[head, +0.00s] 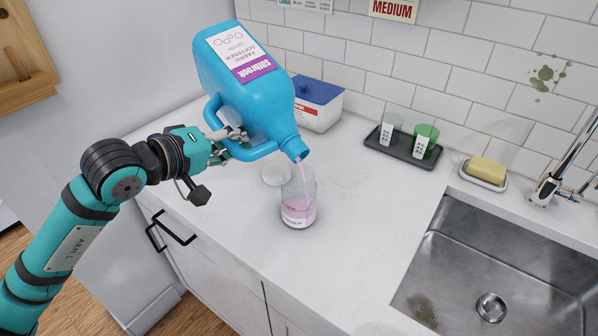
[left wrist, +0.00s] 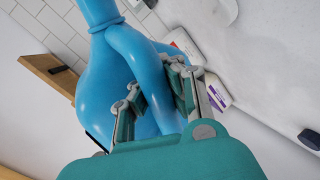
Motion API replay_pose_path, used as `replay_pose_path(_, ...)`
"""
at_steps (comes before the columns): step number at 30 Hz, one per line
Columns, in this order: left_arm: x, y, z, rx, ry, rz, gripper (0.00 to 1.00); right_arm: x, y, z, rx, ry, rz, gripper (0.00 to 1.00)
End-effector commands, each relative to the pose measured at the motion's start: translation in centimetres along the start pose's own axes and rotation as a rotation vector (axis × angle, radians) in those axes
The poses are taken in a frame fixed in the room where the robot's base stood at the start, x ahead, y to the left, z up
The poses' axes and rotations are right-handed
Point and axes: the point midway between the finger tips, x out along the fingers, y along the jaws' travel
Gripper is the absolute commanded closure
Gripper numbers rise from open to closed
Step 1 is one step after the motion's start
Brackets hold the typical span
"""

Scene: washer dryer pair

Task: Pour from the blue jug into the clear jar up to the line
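The blue jug (head: 238,85) is tipped with its mouth down to the right, above the counter. A thin pink stream runs from its mouth into the clear jar (head: 298,195). The jar stands upright on the counter with pink liquid in its lower part. A white label sits low on the jar; I cannot make out the line. My left gripper (head: 234,137) is shut on the jug's handle. The left wrist view shows its fingers (left wrist: 158,95) around the handle of the jug (left wrist: 100,85). My right gripper is not in view.
A white round disc (head: 275,174) lies just behind the jar. A blue-lidded white box (head: 318,104) stands behind the jug. A dark tray (head: 402,149) holds a clear and a green cup. A yellow soap (head: 487,170) sits by the sink (head: 500,265). Counter right of the jar is clear.

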Motion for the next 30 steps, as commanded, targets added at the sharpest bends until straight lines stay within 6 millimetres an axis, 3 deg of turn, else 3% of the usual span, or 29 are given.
replay_pose_path(30, -0.41, 0.55, -0.9, 0.047, 0.007, -0.038, 1.0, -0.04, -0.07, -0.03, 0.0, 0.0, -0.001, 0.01)
